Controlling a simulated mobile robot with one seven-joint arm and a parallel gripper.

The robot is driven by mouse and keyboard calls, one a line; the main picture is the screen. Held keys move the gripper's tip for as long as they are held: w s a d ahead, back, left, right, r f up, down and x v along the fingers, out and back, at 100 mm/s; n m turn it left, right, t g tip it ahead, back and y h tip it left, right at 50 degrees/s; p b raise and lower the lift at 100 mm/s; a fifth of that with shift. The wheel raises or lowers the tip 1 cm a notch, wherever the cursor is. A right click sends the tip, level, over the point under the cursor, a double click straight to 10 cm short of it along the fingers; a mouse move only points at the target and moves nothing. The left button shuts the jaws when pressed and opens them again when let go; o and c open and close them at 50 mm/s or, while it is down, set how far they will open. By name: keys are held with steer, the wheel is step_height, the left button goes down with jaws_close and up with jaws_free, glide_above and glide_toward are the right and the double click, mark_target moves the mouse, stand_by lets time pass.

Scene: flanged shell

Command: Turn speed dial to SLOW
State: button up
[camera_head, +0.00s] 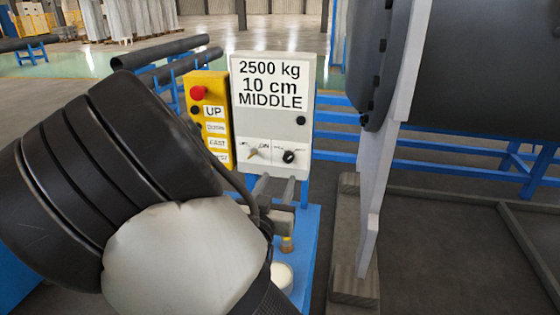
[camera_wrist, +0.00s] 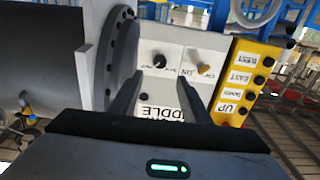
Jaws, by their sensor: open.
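A light grey control box (camera_head: 272,125) carries a white sign reading "2500 kg 10 cm MIDDLE" and two dials. The right dial is black (camera_head: 289,156) with a white mark; its small labels are too small to read, so I cannot confirm it is the speed dial. The left dial is tan (camera_head: 252,152) and sits beside OFF/ON lettering. My gripper (camera_head: 276,184) is open, its fingers just below the dials. In the wrist view, which is upside down, the black dial (camera_wrist: 158,61) shows between the open fingers (camera_wrist: 160,80), apart from them. The tan dial (camera_wrist: 203,69) is right of them.
A yellow button box (camera_head: 207,120) with a red button and UP, DOWN and EAST labels stands left of the control box. A large dark flanged shell (camera_head: 470,75) and its pale upright plate stand to the right. Blue rails run behind. A white cup-like object (camera_head: 283,275) sits below my gripper.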

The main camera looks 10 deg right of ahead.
mark_target(288, 159)
steer(key=x, duration=1)
steer(key=shift+s, duration=0.1)
steer(key=shift+c, duration=0.3)
steer(key=c, duration=1)
